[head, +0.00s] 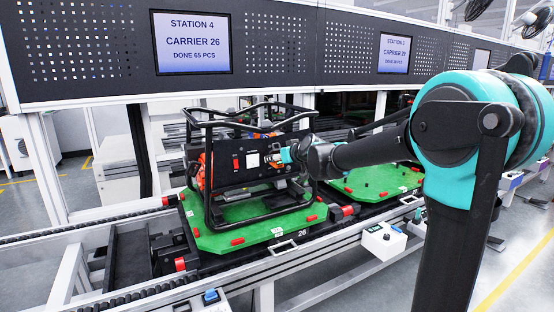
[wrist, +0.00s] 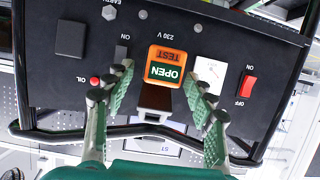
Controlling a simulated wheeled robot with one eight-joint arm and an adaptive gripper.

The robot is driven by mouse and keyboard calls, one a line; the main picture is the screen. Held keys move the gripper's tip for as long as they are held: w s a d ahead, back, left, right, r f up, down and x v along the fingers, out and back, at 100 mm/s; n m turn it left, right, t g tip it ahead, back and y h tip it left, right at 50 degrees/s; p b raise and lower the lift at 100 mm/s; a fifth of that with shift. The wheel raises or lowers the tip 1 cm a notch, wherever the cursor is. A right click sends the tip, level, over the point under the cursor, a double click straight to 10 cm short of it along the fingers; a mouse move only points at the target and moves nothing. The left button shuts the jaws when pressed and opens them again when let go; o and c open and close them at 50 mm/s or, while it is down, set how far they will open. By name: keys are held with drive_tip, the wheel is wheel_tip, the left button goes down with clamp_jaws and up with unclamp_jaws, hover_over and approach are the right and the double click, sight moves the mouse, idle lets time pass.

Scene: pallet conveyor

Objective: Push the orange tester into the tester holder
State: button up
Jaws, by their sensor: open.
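The orange tester (wrist: 167,54), with a green face reading OPEN and TEST, is at the generator's black front panel (wrist: 70,65) in the wrist view. My gripper (wrist: 158,76) is open, with one finger on each side of it. The right finger is close to the tester's edge; a gap shows on the left. A black block (wrist: 155,97) lies between the fingers beside the tester; I cannot tell whether it is the tester holder. In the head view my gripper (head: 286,156) is at the panel and largely hides the tester.
The generator's tubular frame (head: 209,205) stands on a green carrier (head: 240,232) on the conveyor. One frame bar (wrist: 50,135) crosses near my fingers. A white plate (wrist: 209,72) and a red switch (wrist: 248,87) are beside the tester. Another green carrier (head: 375,182) lies to the right.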

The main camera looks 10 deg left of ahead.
drive_tip(key=shift+w+a+f, duration=0.2)
drive_tip(key=shift+w+a, duration=0.05)
drive_tip(key=shift+w, duration=0.1)
clamp_jaws()
idle(0.6)
drive_tip(key=shift+s+d, duration=0.15)
drive_tip(key=shift+s, duration=0.05)
idle(1.1)
drive_tip(key=shift+s+d, duration=0.2)
drive_tip(key=shift+s, duration=0.1)
drive_tip(key=shift+s+d, duration=0.4)
drive_tip(key=shift+s, duration=0.15)
drive_tip(key=shift+s+d, duration=0.15)
drive_tip(key=shift+s, duration=0.15)
drive_tip(key=shift+s+d, duration=0.1)
drive_tip(key=shift+s, duration=0.05)
